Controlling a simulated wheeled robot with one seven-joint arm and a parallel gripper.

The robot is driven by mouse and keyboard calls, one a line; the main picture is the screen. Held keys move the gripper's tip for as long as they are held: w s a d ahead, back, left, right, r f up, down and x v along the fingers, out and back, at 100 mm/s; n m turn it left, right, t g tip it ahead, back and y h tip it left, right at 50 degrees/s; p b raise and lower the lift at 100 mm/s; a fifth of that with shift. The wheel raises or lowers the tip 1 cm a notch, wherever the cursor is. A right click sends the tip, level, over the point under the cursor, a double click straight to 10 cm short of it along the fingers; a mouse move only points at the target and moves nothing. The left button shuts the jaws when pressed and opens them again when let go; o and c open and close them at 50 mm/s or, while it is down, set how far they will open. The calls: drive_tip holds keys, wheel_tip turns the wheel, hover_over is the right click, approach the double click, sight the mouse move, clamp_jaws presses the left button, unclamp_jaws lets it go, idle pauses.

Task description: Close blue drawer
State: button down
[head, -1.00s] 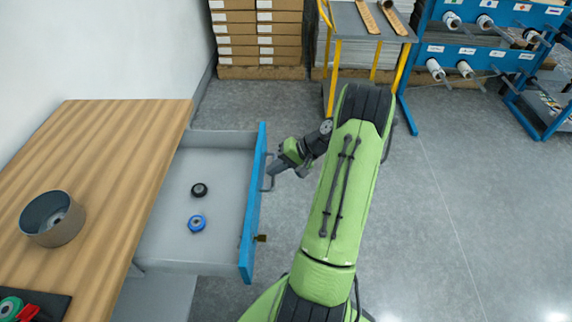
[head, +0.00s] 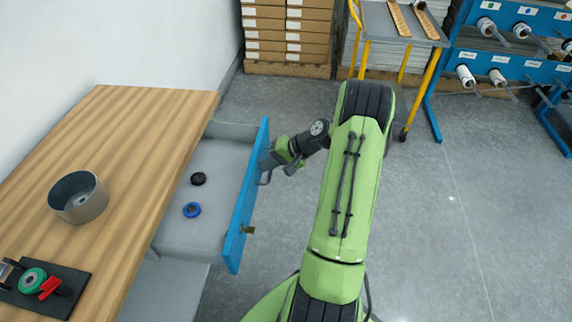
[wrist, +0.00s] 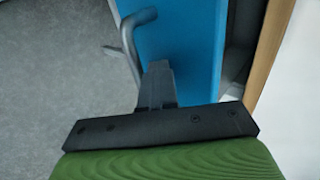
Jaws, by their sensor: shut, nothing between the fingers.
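The blue drawer front (head: 247,200) stands out from under the wooden table, so the drawer is partly open. Its grey inside holds a black roll (head: 198,178) and a blue roll (head: 192,210). My gripper (head: 268,162) is at the outer face of the drawer front, by the handle. In the wrist view my shut gripper (wrist: 158,72) points at the blue drawer front (wrist: 185,40), with the grey handle (wrist: 127,45) just left of the fingers. The fingers look to be against or very near the blue face; exact contact cannot be told.
The wooden table (head: 130,150) bears a grey bowl-like cylinder (head: 78,197) and a black plate (head: 45,290) with a green roll and red clamp. A trolley with yellow posts (head: 420,85) and stacked boxes (head: 287,35) stand behind. The floor to the right is clear.

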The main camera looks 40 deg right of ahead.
drive_tip(key=w+a, duration=0.4)
drive_tip(key=w, duration=0.1)
drive_tip(key=w+a, duration=0.4)
drive_tip(key=w, duration=0.1)
drive_tip(key=w+a+p, duration=0.1)
drive_tip(key=w+a, duration=0.2)
drive_tip(key=w, duration=0.2)
drive_tip(key=shift+w+a, duration=0.1)
drive_tip(key=shift+a, duration=0.3)
drive_tip(key=shift+a+r, duration=0.1)
drive_tip(key=shift+w+a+r, duration=0.1)
drive_tip(key=shift+w+r, duration=0.05)
